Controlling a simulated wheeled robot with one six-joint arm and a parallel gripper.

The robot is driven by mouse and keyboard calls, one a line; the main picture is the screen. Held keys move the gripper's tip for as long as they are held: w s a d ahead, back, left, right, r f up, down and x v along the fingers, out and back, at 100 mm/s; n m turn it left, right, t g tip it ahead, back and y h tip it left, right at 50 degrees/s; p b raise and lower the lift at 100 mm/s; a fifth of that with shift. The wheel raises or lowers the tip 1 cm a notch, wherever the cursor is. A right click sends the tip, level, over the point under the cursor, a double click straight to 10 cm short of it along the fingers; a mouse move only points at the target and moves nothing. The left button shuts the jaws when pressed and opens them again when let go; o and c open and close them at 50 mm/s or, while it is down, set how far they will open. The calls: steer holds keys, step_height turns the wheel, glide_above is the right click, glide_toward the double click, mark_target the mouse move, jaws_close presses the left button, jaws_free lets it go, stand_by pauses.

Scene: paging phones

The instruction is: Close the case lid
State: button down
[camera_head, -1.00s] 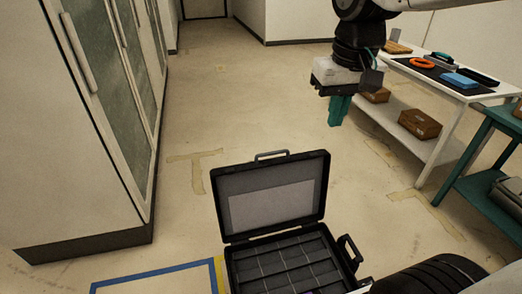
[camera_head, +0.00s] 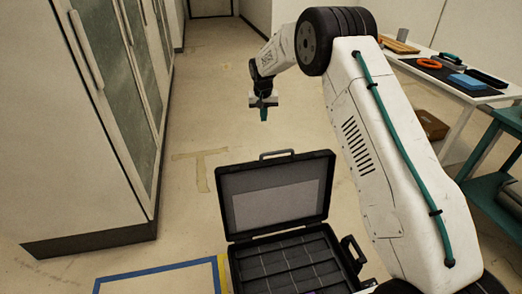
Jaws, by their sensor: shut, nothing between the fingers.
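The black case (camera_head: 285,262) stands open at the bottom centre of the head view. Its divided, dark tray faces up, and its near part is cut off by the frame edge. The lid (camera_head: 277,194) stands up at the far side, with a grey panel on its inner face and a handle on its top edge. My gripper (camera_head: 264,115) is shut and empty, with its teal fingers pointing down. In the picture it is above the lid, beyond it and apart from it.
A blue taped outline (camera_head: 160,270) lies on the floor left of the case. A tall cabinet (camera_head: 100,120) lines the left side. A white table (camera_head: 458,85) with tools and a teal cart (camera_head: 495,180) stand at right. The floor behind the lid is clear.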

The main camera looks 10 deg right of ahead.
steer(key=shift+w+a+f, duration=0.15)
steer(key=shift+f, duration=2.85)
steer(key=shift+w+a+f, duration=0.15)
steer(key=shift+w+f, duration=0.05)
steer(key=shift+f, duration=2.85)
steer(key=shift+w+a+f, duration=0.15)
steer(key=shift+f, duration=2.85)
